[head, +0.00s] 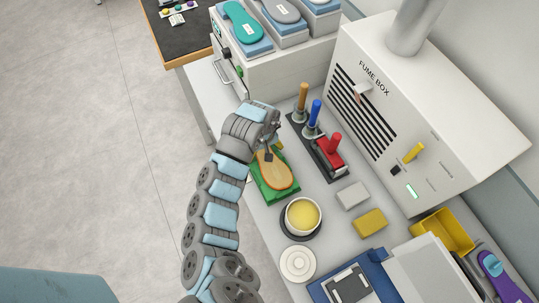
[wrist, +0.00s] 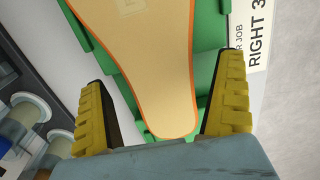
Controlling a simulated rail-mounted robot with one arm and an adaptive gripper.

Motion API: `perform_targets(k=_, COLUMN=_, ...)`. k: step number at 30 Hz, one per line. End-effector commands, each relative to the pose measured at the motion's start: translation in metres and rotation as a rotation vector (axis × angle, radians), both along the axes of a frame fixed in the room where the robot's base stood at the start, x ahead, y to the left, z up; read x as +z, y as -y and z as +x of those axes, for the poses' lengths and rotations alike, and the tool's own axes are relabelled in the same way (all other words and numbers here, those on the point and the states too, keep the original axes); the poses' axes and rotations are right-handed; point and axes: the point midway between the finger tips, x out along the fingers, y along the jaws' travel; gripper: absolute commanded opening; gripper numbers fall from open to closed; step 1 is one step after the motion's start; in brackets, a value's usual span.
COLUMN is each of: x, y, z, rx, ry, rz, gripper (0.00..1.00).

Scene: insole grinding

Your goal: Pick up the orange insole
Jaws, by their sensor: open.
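The orange insole (head: 275,173) lies on a green holder (head: 284,198) on the bench, tan on top with an orange edge. In the wrist view the insole (wrist: 150,50) runs down between my fingers, its narrow rounded end near the gripper body. My gripper (wrist: 160,115) is open. One yellow ribbed finger is on each side of the insole, with visible gaps, the wider one on the left. In the head view my gripper (head: 268,150) is over the insole's far end and hides part of it. The holder (wrist: 208,35) also shows beneath the insole in the wrist view.
A tool rack (head: 316,147) with orange, blue and red handles stands to the right. A pot of yellow stuff (head: 303,215) is in front of the holder. The fume box (head: 400,110) is farther right. A label reading "RIGHT 3" (wrist: 259,30) is beside the holder.

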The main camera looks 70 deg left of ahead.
Motion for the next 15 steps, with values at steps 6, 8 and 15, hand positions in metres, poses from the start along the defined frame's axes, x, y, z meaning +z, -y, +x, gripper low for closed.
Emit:
perform_targets(k=6, x=0.0002, y=-0.0001, z=0.0001, rx=0.000, ry=0.000, rz=0.000, gripper=0.48)
perform_targets(k=8, x=0.0002, y=-0.0001, z=0.0001, rx=0.000, ry=0.000, rz=0.000, gripper=0.32)
perform_targets(k=15, x=0.0001, y=0.0000, z=0.0001, rx=0.000, ry=0.000, rz=0.000, gripper=0.31)
